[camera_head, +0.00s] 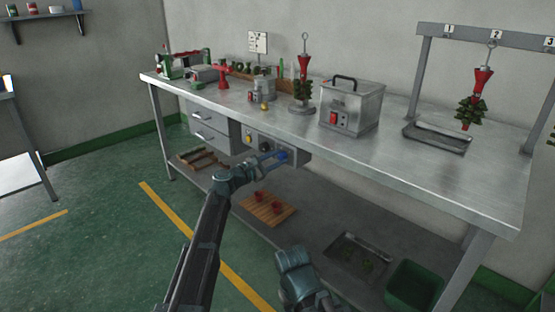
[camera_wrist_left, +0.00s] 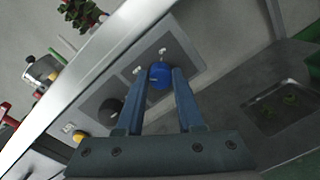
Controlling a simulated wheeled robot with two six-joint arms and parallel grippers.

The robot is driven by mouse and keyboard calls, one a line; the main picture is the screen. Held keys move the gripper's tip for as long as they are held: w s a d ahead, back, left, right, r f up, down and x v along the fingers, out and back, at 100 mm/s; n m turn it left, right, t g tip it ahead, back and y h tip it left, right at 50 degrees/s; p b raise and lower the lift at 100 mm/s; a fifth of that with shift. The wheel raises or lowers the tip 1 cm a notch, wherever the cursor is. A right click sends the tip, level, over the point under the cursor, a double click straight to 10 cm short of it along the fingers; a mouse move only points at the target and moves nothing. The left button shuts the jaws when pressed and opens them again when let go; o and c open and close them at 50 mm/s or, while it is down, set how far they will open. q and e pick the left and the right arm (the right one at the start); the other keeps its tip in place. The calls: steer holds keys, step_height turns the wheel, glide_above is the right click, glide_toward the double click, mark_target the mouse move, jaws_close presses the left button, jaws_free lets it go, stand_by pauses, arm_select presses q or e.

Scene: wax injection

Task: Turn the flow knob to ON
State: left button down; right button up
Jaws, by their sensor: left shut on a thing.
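A blue round knob (camera_wrist_left: 160,75) sits on a grey control panel (camera_wrist_left: 180,48) under the table's front edge. Two small white marks are on the panel beside it; I cannot read them. My left gripper (camera_wrist_left: 160,85) has its two fingers on either side of the knob and is shut on it. A dark knob (camera_wrist_left: 109,108) and a yellow button (camera_wrist_left: 79,136) are on the same panel. Part of my right arm shows at the bottom; its fingers do not show.
The steel workbench (camera_head: 400,170) carries a grey machine (camera_head: 351,106) and red-and-green wax trees. Drawers (camera_head: 209,127) are left of the panel. Floor in front is open.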

arm_select(q)
steer(key=shift+m, duration=0.4)
steer(key=m, duration=0.3)
steer(key=shift+m+p, duration=0.3)
steer(key=shift+m, duration=0.1)
steer(key=m, duration=0.4)
steer(key=shift+y, duration=0.3)
steer(key=m, duration=0.4)
steer(key=shift+s+m+p, duration=0.1)
steer(key=shift+m+p, duration=0.2)
steer(key=shift+d+m, duration=0.1)
steer(key=shift+m, duration=2.1)
steer(key=c, duration=0.5)
jaws_free()
steer(key=shift+c, duration=0.2)
